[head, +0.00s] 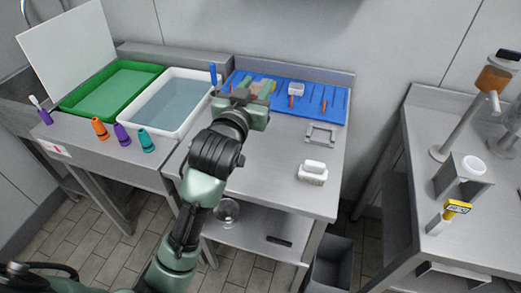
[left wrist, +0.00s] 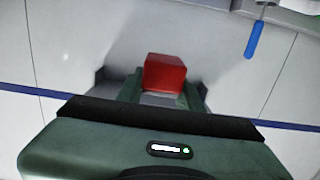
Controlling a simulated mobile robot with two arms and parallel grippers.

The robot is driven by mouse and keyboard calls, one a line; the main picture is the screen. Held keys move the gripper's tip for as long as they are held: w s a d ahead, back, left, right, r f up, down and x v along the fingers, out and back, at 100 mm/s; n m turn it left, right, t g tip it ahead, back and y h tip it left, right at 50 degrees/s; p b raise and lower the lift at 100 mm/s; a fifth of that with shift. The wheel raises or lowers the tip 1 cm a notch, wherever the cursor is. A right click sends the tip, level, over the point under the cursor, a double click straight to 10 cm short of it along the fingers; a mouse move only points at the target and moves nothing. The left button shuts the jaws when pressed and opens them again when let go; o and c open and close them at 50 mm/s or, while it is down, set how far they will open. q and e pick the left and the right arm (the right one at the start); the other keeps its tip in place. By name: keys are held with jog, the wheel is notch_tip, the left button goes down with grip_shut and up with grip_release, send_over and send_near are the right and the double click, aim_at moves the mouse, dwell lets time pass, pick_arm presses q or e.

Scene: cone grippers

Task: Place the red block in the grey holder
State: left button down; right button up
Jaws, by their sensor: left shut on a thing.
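My left gripper (head: 258,88) is over the left part of the blue mat (head: 333,114) at the back of the steel table. In the left wrist view it is shut on the red block (left wrist: 164,72), which sits between its two green fingers. In the head view the gripper hides most or all of the block. A flat grey frame (head: 320,135), which looks like the grey holder, lies on the table in front of the mat. It is to the right of the gripper and apart from it. My right gripper is not in view.
A white tub (head: 170,124) and a green tray (head: 90,108) stand left. A white block-like item (head: 312,178) lies near the table's right edge. A small pale box (head: 297,89) and orange pieces are on the mat. The table's middle is clear.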

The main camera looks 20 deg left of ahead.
aim_at(258, 154)
pick_arm(q)
jog(key=shift+w+d+f, duration=0.1)
jog(key=shift+f, duration=0.25)
notch_tip(258, 154, down, 19)
jog(key=shift+r+b, duration=0.1)
jog(key=shift+b, duration=0.55)
jog(key=c, duration=0.9)
grip_release()
